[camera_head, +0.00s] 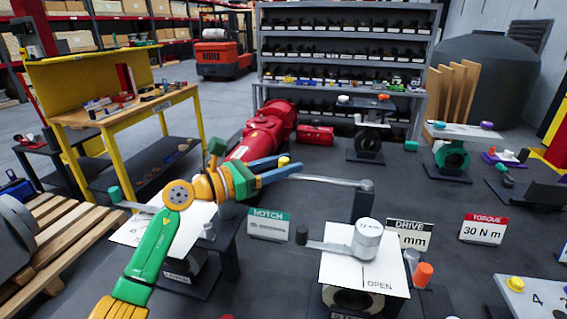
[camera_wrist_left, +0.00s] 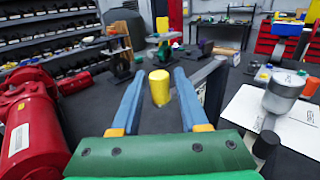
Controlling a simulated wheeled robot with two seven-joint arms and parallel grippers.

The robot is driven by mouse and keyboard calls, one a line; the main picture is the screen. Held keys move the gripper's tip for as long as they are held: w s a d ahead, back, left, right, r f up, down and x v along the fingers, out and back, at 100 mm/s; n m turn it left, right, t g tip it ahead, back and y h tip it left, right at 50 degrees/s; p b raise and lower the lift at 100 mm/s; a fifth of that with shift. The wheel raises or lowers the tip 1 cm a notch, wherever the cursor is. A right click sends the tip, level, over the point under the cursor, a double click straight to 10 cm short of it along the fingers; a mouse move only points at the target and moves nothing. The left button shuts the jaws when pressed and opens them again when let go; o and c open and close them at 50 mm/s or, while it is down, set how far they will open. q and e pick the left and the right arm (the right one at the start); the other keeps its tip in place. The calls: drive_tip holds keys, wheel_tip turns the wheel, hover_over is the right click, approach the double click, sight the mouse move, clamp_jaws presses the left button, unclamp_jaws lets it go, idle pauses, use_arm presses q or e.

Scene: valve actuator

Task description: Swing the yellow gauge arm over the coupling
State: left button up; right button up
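The gauge arm (camera_head: 325,181) is a grey bar running from a dark post (camera_head: 362,207) leftward to my left gripper (camera_head: 275,168). Its yellow knob (camera_head: 284,161) stands upright at the free end. In the left wrist view the yellow knob (camera_wrist_left: 160,88) is between the two blue fingers of the left gripper (camera_wrist_left: 159,80), with a visible gap on each side. The left gripper is open. A silver cylinder (camera_head: 367,240), possibly the coupling, stands on a white plate marked OPEN, right of and nearer than the knob; it also shows in the left wrist view (camera_wrist_left: 284,92). My right gripper is out of view.
A NOTCH sign (camera_head: 268,225), a DRIVE sign (camera_head: 408,235) and a TORQUE sign (camera_head: 483,229) stand on the dark bench. A large red actuator (camera_head: 262,135) lies behind the left gripper. An orange-capped part (camera_head: 423,274) is beside the OPEN plate (camera_head: 335,270).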

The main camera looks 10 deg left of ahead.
use_arm(q)
clamp_jaws()
idle(1.2)
